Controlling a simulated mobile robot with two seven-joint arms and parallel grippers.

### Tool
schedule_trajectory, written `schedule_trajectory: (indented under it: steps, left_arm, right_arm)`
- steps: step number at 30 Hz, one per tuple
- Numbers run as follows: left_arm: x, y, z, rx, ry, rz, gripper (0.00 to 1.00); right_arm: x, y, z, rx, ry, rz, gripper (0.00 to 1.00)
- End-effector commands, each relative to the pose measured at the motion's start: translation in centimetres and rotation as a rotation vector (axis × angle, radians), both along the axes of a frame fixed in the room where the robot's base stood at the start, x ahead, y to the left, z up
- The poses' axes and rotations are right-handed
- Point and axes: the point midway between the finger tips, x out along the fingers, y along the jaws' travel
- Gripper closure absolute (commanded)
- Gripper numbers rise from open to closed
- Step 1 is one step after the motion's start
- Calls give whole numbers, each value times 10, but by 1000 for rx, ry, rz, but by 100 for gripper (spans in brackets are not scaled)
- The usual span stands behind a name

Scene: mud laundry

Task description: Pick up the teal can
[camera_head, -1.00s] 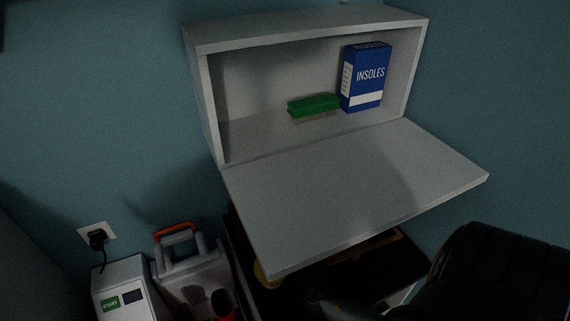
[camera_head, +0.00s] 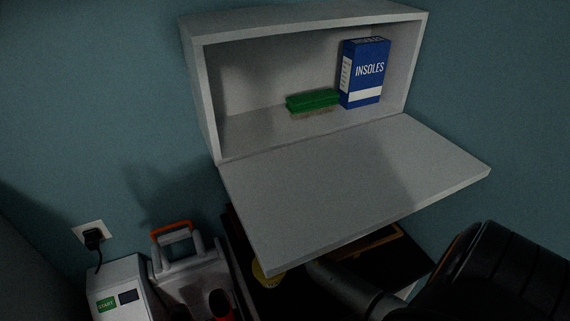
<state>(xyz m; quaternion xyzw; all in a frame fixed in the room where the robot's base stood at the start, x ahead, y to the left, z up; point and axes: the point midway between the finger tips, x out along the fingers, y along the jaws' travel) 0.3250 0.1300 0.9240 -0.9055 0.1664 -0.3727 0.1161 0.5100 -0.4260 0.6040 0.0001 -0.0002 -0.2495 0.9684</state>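I see no teal can in the head view. A grey wall cabinet (camera_head: 212,100) is open, with its flap (camera_head: 350,190) folded down towards me. Inside it are a green brush (camera_head: 313,100) and a blue insoles box (camera_head: 364,73); the space to their left looks empty. A dark part of my arm fills the lower right corner. Neither gripper's fingers can be made out.
Below the flap is a dark surface with a yellow object (camera_head: 268,274) partly hidden under the flap's edge. At lower left stand a white unit with a green START label (camera_head: 107,305) and a grey carrier with an orange handle (camera_head: 171,229). A plugged outlet (camera_head: 91,235) is on the wall.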

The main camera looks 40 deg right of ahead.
Motion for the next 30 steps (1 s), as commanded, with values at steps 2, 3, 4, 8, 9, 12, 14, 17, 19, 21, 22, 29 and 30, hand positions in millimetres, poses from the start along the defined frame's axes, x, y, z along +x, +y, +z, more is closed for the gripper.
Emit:
schedule_trajectory:
  steps: [2, 3, 4, 8, 9, 12, 14, 17, 19, 21, 22, 29, 30]
  left_arm:
    - [0, 0, 0, 0, 0, 0, 50]
    - [0, 0, 0, 0, 0, 0, 50]
    - [0, 0, 0, 0, 0, 0, 50]
    - [0, 0, 0, 0, 1, 0, 50]
    - [0, 0, 0, 0, 1, 0, 50]
    - [0, 0, 0, 0, 1, 0, 50]
    - [0, 0, 0, 0, 2, 0, 50]
    - [0, 0, 0, 0, 2, 0, 50]
    - [0, 0, 0, 0, 2, 0, 50]
    - [0, 0, 0, 0, 2, 0, 50]
    - [0, 0, 0, 0, 2, 0, 50]
    - [0, 0, 0, 0, 2, 0, 50]
    - [0, 0, 0, 0, 2, 0, 50]
  right_arm:
    - [0, 0, 0, 0, 0, 0, 1]
    - [0, 0, 0, 0, 0, 0, 1]
    - [0, 0, 0, -1, 0, 0, 2]
    - [0, 0, 0, -1, 0, 0, 17]
    - [0, 0, 0, -1, 0, 0, 21]
    - [-1, 0, 0, -1, 0, 1, 33]
    - [-1, 0, 0, -1, 0, 1, 40]
    - [-1, 0, 0, 0, 1, 1, 51]
    - [-1, 0, 0, 0, 1, 1, 59]
    - [-1, 0, 0, 0, 1, 1, 66]
    - [-1, 0, 0, 0, 1, 1, 70]
    - [-1, 0, 0, 0, 1, 1, 96]
    - [-1, 0, 0, 0, 1, 1, 100]
